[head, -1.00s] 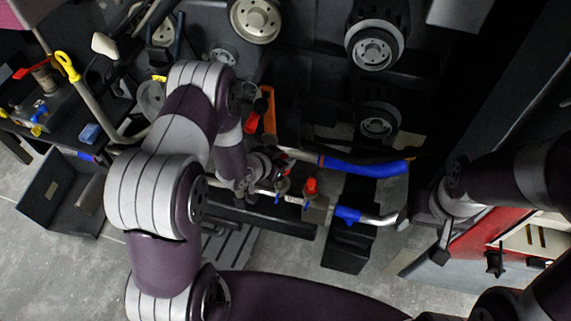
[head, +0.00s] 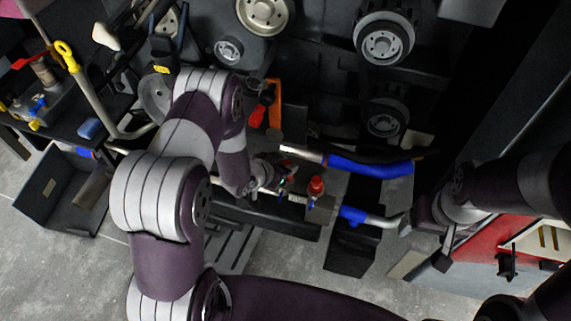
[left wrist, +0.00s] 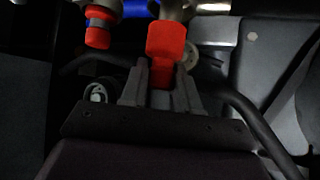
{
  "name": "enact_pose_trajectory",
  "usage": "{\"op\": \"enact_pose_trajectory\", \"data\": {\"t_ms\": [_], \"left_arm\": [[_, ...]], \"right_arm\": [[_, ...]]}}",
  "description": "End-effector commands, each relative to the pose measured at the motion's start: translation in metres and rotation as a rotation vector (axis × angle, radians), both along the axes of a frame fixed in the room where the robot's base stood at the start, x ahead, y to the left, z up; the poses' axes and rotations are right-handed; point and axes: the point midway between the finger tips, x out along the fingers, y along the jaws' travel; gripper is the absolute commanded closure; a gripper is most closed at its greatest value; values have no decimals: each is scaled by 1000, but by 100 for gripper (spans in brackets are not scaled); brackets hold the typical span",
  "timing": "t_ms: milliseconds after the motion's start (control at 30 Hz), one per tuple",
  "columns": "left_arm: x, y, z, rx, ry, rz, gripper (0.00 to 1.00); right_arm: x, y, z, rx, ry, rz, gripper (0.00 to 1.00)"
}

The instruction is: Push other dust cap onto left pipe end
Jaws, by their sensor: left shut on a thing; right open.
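My left gripper (left wrist: 160,98) is shut on a red dust cap (left wrist: 166,42) in the left wrist view. The cap's wide end points away from the fingers and meets a metal pipe fitting (left wrist: 175,10) at the top of that view. I cannot tell how deep it sits on it. A second red cap (left wrist: 97,36) is on another fitting just to the left. In the head view a red cap (head: 316,184) stands right of my left gripper (head: 284,180), whose fingers are small and partly hidden there. My right gripper (head: 444,255) is open and empty at the right.
A blue-sleeved pipe (head: 370,166) runs behind the caps, and a lower pipe with a blue clip (head: 352,215) lies in front. An orange part (head: 274,105) stands behind my left gripper. A dark open bin (head: 60,190) is at the left, and a red cabinet (head: 490,245) is at the right.

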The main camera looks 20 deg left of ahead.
Motion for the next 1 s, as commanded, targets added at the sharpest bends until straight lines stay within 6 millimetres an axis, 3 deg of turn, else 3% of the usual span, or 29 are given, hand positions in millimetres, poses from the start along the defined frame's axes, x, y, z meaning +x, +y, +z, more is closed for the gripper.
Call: {"op": "enact_pose_trajectory", "data": {"t_ms": [1000], "left_arm": [[0, 0, -9, 0, 0, 0, 100]], "right_arm": [[0, 0, -6, 0, 0, 0, 23]]}}
